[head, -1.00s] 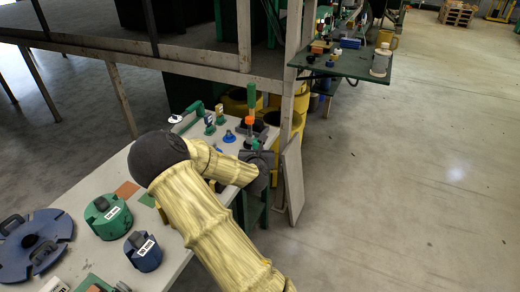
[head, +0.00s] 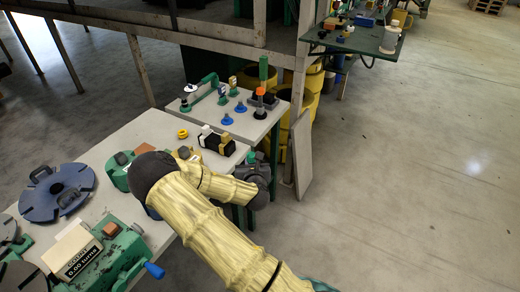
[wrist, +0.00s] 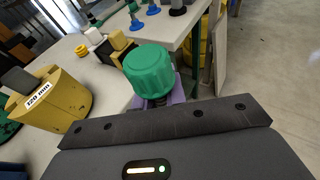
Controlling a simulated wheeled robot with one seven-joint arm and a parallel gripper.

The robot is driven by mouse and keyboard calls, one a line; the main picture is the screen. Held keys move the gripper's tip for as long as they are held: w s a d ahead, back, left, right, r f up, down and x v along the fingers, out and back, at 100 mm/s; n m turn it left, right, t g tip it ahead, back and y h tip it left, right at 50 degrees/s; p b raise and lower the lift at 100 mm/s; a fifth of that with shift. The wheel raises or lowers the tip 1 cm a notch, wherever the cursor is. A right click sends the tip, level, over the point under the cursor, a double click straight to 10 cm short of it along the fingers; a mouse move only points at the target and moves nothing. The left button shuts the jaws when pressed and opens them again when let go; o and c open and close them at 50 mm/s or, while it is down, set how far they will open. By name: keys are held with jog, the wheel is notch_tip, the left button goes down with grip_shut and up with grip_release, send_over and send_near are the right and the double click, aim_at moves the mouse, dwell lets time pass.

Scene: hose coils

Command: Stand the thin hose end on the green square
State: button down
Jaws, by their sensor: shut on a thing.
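My gripper (wrist: 160,101) is shut on a green ribbed cap (wrist: 150,70), which stands up beyond the dark palm in the wrist view. Purple parts show around its lower end. Whether this cap belongs to the thin hose end I cannot tell; no hose shows below it. In the head view my gripper (head: 260,177) is a dark shape at the right edge of the near table, and its grip is hidden there. The green square is not visible in either current view.
A yellow drum marked 120 mm (wrist: 46,104) stands left of my gripper. A black and yellow block (head: 215,141) and a yellow ring (head: 183,134) lie near the table's far end. Blue cones (head: 227,119) stand on the far table. A grey panel (head: 302,153) leans at the right.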

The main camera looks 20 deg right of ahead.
jog(key=s+a+f+n+y, duration=0.3)
jog(key=s+a+f+y, duration=0.1)
jog(key=s+a+f, duration=0.3)
notch_tip(320, 180, down, 2)
jog(key=shift+s+a+f, duration=0.1)
jog(key=shift+s+a, duration=0.05)
jog(key=shift+a, duration=0.7)
